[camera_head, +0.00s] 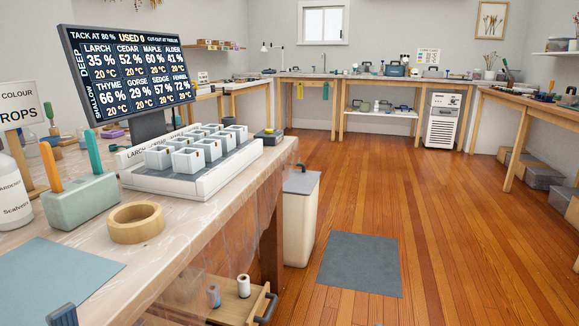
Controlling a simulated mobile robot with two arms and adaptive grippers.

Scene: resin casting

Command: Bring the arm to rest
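Neither of my arms shows clearly. A small dark blue-grey piece (62,316) is cut off by the bottom edge at the left, in front of the blue-grey mat (60,277). It may be a fingertip of my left gripper, but too little shows to be sure or to tell open from shut. Nothing held is visible there. My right gripper is out of view.
The workbench holds a white tray (190,182) of several white cups, a wooden ring (136,222), a green block (80,200) with upright tools, and a screen (130,62). Below are an open drawer (232,308) and a cream bin (298,225).

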